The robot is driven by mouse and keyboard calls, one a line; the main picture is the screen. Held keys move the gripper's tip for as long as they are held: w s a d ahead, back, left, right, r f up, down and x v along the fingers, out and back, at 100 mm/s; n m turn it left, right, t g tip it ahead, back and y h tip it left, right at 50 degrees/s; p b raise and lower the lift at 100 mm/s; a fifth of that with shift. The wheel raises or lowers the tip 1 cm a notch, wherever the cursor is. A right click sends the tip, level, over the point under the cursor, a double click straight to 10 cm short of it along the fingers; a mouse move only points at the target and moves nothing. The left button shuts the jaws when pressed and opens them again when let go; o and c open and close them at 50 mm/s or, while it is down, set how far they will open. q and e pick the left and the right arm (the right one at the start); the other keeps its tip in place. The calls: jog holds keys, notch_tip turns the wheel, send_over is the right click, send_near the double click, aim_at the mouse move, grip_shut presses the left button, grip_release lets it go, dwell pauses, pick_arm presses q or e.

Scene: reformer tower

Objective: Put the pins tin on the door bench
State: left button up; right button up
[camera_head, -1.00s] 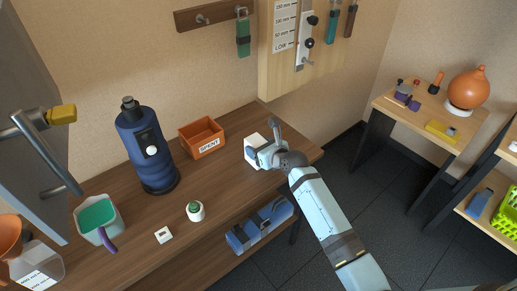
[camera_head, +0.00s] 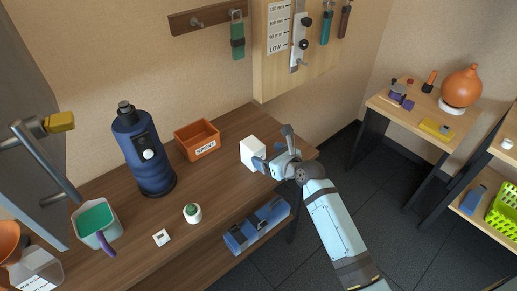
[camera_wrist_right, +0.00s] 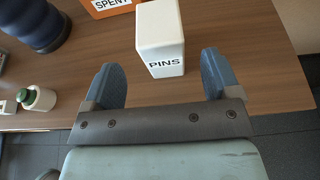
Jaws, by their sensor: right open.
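The pins tin (camera_head: 252,152) is a white box standing upright on the wooden bench, right of the orange SPENT box. In the right wrist view the tin (camera_wrist_right: 160,38) shows its PINS label and stands ahead of my fingertips, between their lines. My right gripper (camera_head: 270,149) is open and empty at the tin's right side; in the right wrist view its two blue fingers (camera_wrist_right: 161,75) are spread wide. I cannot tell which bench is the door bench. My left gripper is not in view.
The orange SPENT box (camera_head: 198,140), a blue flask (camera_head: 143,150), a small green-topped jar (camera_head: 192,212) and a teal-lined container (camera_head: 97,222) share the bench. Another bench (camera_head: 412,121) stands at the right beyond dark floor, carrying an orange vase (camera_head: 462,86).

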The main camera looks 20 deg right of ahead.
jog(key=s+a+f+n+g, duration=0.1)
jog(key=s+f+n, duration=0.3)
jog(key=s+n, duration=0.5)
jog(key=s+a+f+n+g+h, duration=0.1)
jog(key=s+a+f+n, duration=0.1)
jog(key=s+n, duration=0.8)
jog(key=s+a+f+n, duration=0.1)
jog(key=s+f+n, duration=0.4)
jog(key=s+n, duration=0.4)
jog(key=n, duration=0.6)
jog(key=shift+s+a+f+g, duration=0.15)
jog(key=shift+a+f+g, duration=0.1)
jog(key=shift+f+g, duration=0.15)
